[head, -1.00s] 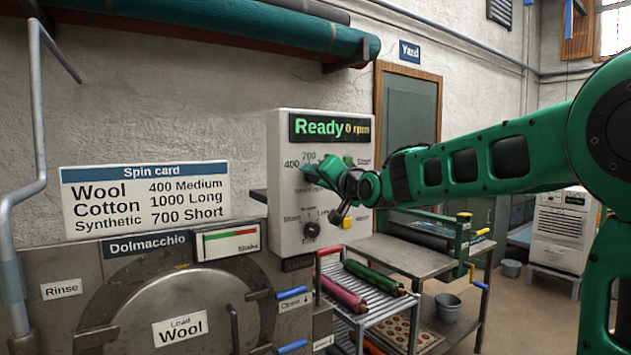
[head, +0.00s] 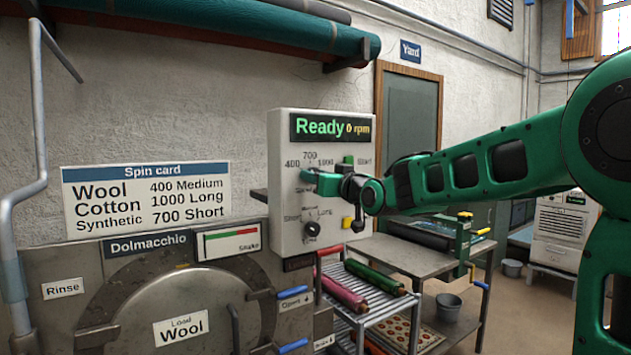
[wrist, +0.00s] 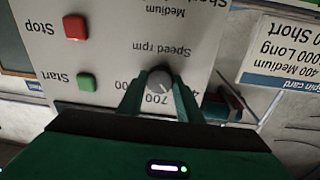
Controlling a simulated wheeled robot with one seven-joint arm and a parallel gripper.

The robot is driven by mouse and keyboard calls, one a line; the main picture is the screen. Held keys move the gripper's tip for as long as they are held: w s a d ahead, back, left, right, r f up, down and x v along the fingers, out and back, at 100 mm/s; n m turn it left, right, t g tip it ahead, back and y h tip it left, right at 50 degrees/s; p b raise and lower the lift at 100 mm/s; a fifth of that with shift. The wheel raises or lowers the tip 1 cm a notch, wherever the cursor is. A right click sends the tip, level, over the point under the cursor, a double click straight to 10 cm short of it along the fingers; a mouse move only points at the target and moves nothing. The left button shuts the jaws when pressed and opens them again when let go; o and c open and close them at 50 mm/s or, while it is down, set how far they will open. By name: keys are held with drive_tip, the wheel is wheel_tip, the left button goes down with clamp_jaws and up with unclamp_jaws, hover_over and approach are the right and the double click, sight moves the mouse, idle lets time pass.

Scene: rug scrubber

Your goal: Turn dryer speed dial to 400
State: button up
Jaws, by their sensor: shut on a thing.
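The speed dial (wrist: 160,77) is a small grey round knob on the white control panel (head: 292,225). It shows in the upside-down wrist view under the words "Speed rpm". My gripper (wrist: 160,88) has one green finger on each side of the dial and is shut on it. The 700 mark is visible just below the dial; the 400 mark is mostly hidden by a finger. I cannot read the dial's pointer surely. In the head view my gripper (head: 308,181) covers the dial, below the marks 400, 700 and 1000. The display (head: 329,128) reads "Ready 0 rpm".
The panel also has a dark time dial (head: 311,229) below, a green start button (wrist: 87,82) and a red stop button (wrist: 75,27). A spin card (head: 146,199) on the wall lists wool at 400 Medium. A rack (head: 372,310) with rolls stands below the panel.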

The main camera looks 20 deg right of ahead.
drive_tip(key=shift+d+f+n, duration=0.1)
drive_tip(key=shift+f+n, duration=0.05)
drive_tip(key=shift+n, duration=1.65)
drive_tip(key=o, duration=1)
drive_tip(key=shift+o, duration=0.2)
drive_tip(key=v, duration=1)
drive_tip(key=shift+s, duration=0.2)
drive_tip(key=shift+d+f, duration=0.1)
drive_tip(key=shift+d, duration=0.05)
